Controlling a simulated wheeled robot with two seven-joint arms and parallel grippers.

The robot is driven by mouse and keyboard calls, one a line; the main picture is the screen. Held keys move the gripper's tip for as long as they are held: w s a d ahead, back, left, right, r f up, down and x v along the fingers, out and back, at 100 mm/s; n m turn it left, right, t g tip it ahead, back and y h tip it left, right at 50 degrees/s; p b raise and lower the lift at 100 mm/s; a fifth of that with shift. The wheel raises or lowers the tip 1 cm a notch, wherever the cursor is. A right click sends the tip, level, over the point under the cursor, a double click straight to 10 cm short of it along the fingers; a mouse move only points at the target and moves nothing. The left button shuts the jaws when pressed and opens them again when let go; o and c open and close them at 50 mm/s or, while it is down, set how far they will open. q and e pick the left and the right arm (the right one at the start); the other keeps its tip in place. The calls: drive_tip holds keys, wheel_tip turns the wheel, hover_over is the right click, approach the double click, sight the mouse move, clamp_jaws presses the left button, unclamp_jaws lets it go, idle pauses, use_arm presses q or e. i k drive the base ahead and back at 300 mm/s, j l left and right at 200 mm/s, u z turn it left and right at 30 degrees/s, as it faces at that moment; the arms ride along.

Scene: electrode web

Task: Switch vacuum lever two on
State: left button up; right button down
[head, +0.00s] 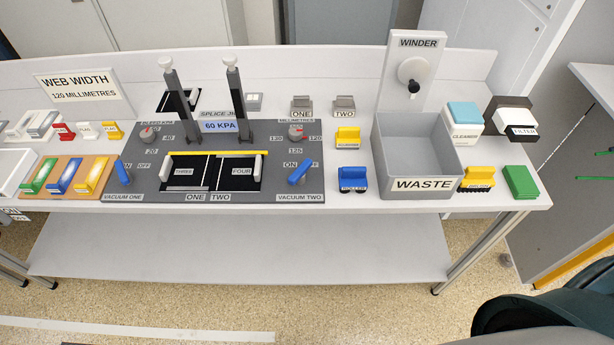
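The vacuum two lever (300,173) is a blue handle at the right front of the grey splice panel (225,130), above the label VACUUM TWO (299,198). Its upper end leans to the right, toward the OFF mark and away from the ON mark (290,164) on its left. The vacuum one lever (123,173) is a similar blue handle at the panel's left, with its upper end leaning left. Neither of my grippers shows in the head view.
Two tall dark posts (175,95) with white knobs rise from the panel. A blue roller (352,179) and grey waste bin (417,145) stand right of lever two. A yellow bar (215,153) lies to its left. The panel just around lever two is clear.

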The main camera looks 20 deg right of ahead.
sight(298, 177)
drive_tip(key=i+j, duration=0.1)
drive_tip(key=j, duration=0.3)
drive_tip(key=i+j, duration=0.1)
drive_tip(key=j, duration=0.25)
drive_tip(key=i+j, duration=0.1)
drive_tip(key=j, duration=0.3)
drive_tip(key=i+j, duration=0.1)
drive_tip(key=j, duration=0.3)
drive_tip(key=i+j, duration=0.1)
drive_tip(key=j, duration=0.3)
drive_tip(key=z, duration=1.2)
